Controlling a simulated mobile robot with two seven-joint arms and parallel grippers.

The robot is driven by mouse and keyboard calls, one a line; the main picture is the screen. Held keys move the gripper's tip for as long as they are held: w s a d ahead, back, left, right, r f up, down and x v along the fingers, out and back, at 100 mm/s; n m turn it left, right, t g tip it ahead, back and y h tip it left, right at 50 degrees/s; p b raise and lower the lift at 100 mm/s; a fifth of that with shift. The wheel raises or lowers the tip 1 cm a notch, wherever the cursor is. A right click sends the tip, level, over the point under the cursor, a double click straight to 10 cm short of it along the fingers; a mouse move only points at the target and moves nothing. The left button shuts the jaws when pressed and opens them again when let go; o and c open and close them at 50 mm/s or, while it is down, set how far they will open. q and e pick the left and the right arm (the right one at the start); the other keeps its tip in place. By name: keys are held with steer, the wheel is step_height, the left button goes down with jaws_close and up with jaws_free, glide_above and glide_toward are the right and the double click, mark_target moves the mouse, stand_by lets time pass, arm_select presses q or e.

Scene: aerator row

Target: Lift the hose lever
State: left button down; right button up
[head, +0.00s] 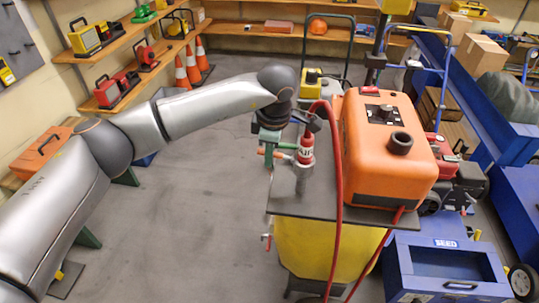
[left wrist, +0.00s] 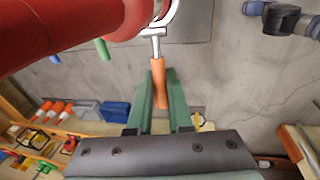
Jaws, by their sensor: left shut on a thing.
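My left gripper (head: 268,138) is at the front left of the orange machine, beside the red hose fitting (head: 306,149). In the left wrist view its green fingers (left wrist: 160,92) are shut on the orange grip of the hose lever (left wrist: 160,82). The lever's metal shank runs up from the grip to a bright metal fitting (left wrist: 157,28) by the large red body (left wrist: 65,25). My right gripper does not show.
The orange machine (head: 385,150) stands on a dark plate over a yellow drum (head: 318,250), close to my left gripper. A red hose (head: 335,200) loops down in front. A green handle (left wrist: 103,48) is near the lever. Grey floor (head: 190,220) is clear to the left.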

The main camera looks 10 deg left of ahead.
arm_select(q)
steer(key=shift+r+y, duration=0.15)
steer(key=shift+y, duration=0.25)
steer(key=c, duration=0.8)
jaws_free()
steer(key=shift+d, duration=0.1)
steer(key=shift+c, duration=0.2)
steer(key=shift+r, duration=0.1)
steer(key=b+v, duration=0.1)
steer(key=v, duration=1.1)
steer(key=shift+r+b, duration=0.2)
steer(key=shift+b, duration=0.1)
